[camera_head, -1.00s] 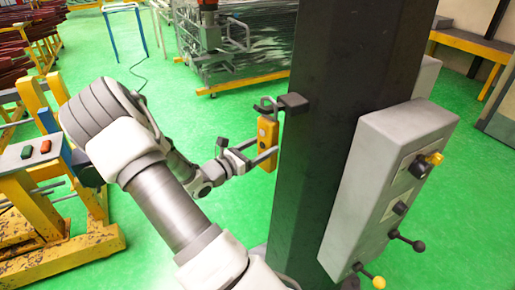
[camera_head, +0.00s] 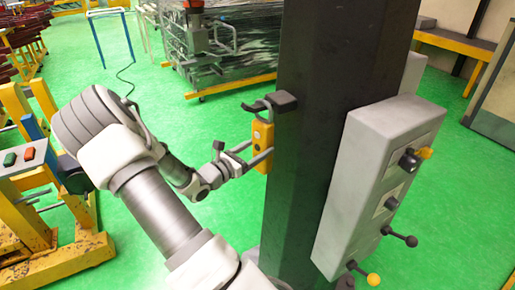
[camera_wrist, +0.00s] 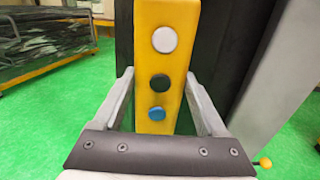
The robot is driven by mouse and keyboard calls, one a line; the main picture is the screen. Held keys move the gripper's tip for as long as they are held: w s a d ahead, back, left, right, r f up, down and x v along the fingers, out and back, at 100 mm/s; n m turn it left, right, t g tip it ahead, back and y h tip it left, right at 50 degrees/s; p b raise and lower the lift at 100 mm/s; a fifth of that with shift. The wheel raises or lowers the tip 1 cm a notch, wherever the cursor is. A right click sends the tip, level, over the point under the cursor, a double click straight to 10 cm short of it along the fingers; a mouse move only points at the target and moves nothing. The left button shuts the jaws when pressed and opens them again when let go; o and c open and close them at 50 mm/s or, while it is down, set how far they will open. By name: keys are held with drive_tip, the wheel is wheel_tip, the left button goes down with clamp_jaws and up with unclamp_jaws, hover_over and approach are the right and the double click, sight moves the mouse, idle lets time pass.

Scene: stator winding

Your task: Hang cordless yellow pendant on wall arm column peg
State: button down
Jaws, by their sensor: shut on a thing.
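The yellow pendant (camera_head: 263,133) hangs upright beside the dark column (camera_head: 311,150), with no cord visible. In the wrist view the pendant (camera_wrist: 166,62) shows a white, a black and a blue button. My gripper (camera_head: 261,158) is shut on its lower part, one finger on each side. The dark peg (camera_head: 284,100) juts from the column's left side just above the pendant. A grey curved hook (camera_head: 254,107) shows at the pendant's top, close to the peg. I cannot tell whether the hook rests on the peg. The pendant's top is out of the wrist view.
A grey control box (camera_head: 380,185) with knobs and levers is on the column's right. A wrapped load on a yellow-framed cart (camera_head: 232,88) stands behind. A yellow stand with buttons (camera_head: 50,200) is at left. Green floor between them is clear.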

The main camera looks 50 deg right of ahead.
unclamp_jaws()
drive_tip(key=a+b, duration=0.2)
drive_tip(key=a, duration=1.5)
drive_tip(key=s+a+r+m+g+y, duration=0.25)
drive_tip(key=s+a+m+y, duration=0.35)
drive_tip(key=s+m+y, duration=0.35)
drive_tip(key=s+a+r+m+t+y, duration=0.4)
drive_tip(key=a+r+m+t+y, duration=0.4)
drive_tip(key=a, duration=0.5)
wheel_tip(320, 180, up, 3)
drive_tip(key=shift+a+f+t, duration=0.1)
drive_tip(key=shift+a+t, duration=0.3)
drive_tip(key=shift+t, duration=0.15)
drive_tip(key=shift+y, duration=0.25)
